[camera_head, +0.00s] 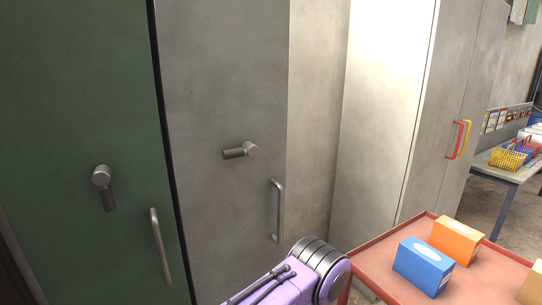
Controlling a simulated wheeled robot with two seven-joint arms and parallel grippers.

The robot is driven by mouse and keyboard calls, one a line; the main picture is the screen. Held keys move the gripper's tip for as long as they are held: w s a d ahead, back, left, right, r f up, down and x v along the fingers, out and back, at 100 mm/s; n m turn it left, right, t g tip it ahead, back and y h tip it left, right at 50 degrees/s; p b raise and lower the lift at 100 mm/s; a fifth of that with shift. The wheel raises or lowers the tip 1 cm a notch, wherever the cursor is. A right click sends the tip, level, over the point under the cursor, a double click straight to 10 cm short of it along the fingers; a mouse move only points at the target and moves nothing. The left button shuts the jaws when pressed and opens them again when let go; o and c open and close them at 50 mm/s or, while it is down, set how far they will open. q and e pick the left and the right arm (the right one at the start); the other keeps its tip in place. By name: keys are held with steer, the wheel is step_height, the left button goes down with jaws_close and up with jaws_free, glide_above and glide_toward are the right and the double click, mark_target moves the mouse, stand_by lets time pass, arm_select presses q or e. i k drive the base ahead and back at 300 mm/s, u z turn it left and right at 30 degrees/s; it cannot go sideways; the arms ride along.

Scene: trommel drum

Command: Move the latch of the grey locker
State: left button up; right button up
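The grey locker (225,75) stands in the middle-left of the head view with its door seen from the front. Its latch (238,151) is a round grey metal pivot with a short dark lever pointing left, roughly level. Below and right of the latch is the locker's vertical bar handle (277,212). The door looks closed. One of my purple and black arm links shows at the bottom centre, below the handle. Neither of my grippers shows in this view.
A green locker (75,75) stands at left, its latch lever (107,198) pointing down, with a bar handle (160,248). At lower right, a red tray-topped surface (375,250) holds a blue box (423,266) and an orange box (455,240). A pale cabinet (385,100) stands behind.

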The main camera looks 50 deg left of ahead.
mark_target(252, 150)
steer(key=i, duration=0.3)
steer(key=u, duration=0.9)
